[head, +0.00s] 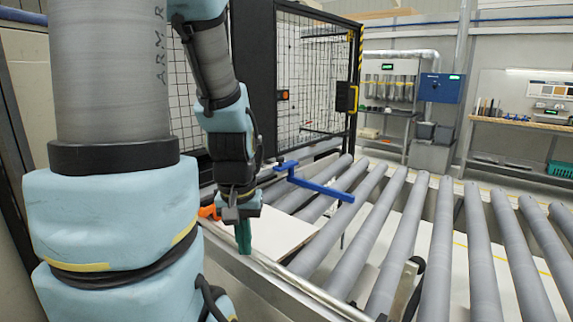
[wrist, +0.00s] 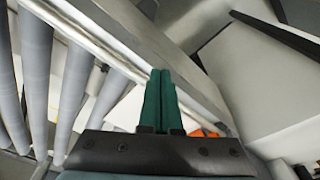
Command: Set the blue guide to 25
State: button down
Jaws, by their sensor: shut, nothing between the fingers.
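The blue guide (head: 318,187) is a bar with a bracket at its left end, lying over the rollers in the head view. No scale or number 25 can be read in either view. My gripper (head: 243,250) points down at the near side rail of the conveyor, nearer to me than the blue guide and apart from it. Its green fingers are together and empty; they also show in the wrist view (wrist: 160,74). The blue guide cannot be made out in the wrist view.
An orange part (head: 208,212) is just left of my gripper. Grey rollers (head: 480,250) extend to the right, largely clear. A black mesh guard (head: 312,80) stands behind the blue guide.

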aim_at(280, 162)
dwell(0.4)
